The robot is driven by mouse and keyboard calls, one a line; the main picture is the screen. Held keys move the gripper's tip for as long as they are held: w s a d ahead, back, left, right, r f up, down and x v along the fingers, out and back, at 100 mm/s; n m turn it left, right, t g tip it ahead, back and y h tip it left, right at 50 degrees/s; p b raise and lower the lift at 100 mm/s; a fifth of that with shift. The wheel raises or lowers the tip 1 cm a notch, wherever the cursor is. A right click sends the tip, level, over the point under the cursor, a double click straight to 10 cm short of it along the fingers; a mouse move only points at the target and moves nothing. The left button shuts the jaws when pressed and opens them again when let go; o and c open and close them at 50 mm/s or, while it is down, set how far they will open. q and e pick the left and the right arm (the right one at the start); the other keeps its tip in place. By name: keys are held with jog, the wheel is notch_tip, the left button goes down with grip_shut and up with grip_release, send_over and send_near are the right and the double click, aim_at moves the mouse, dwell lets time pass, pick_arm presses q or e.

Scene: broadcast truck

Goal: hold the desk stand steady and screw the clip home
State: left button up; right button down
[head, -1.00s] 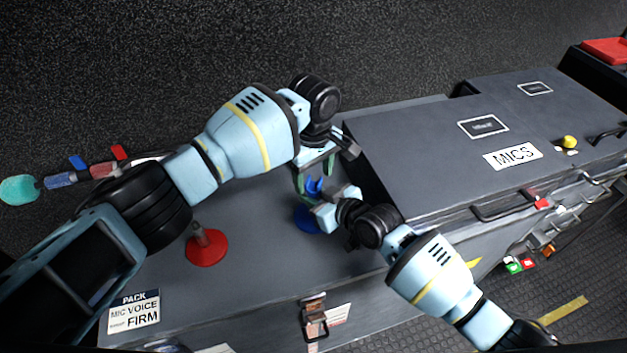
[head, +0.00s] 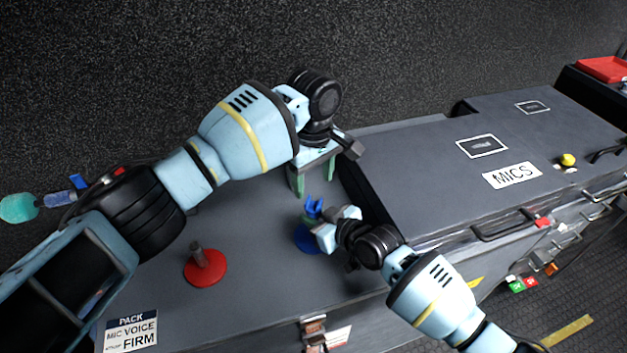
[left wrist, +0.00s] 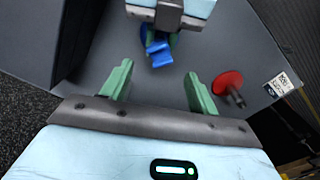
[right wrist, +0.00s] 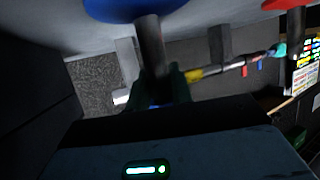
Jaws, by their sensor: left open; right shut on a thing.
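The blue desk stand has a round blue base (head: 308,240) on the grey case top, and its grey stem (right wrist: 150,45) shows in the right wrist view. The blue clip (head: 313,206) sits at the top of the stand; it also shows in the left wrist view (left wrist: 157,46). I cannot tell how far it is screwed on. My right gripper (head: 326,224) is shut on the stand's stem, below the clip. My left gripper (head: 312,178) is open and empty, apart from the clip; its green fingers are spread in the left wrist view (left wrist: 159,75).
A red stand (head: 205,267) with a short stem stands left on the same case. The raised MICS case (head: 430,160) borders the work area on the right. A teal-headed microphone (head: 20,207) lies at the far left, partly behind my left arm.

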aim_at(314, 206)
pick_arm(q)
jog(key=shift+f, duration=4)
jog(key=shift+c, duration=0.3)
jog(key=c, duration=1)
jog(key=o, duration=1.1)
jog(key=shift+r, duration=2.3)
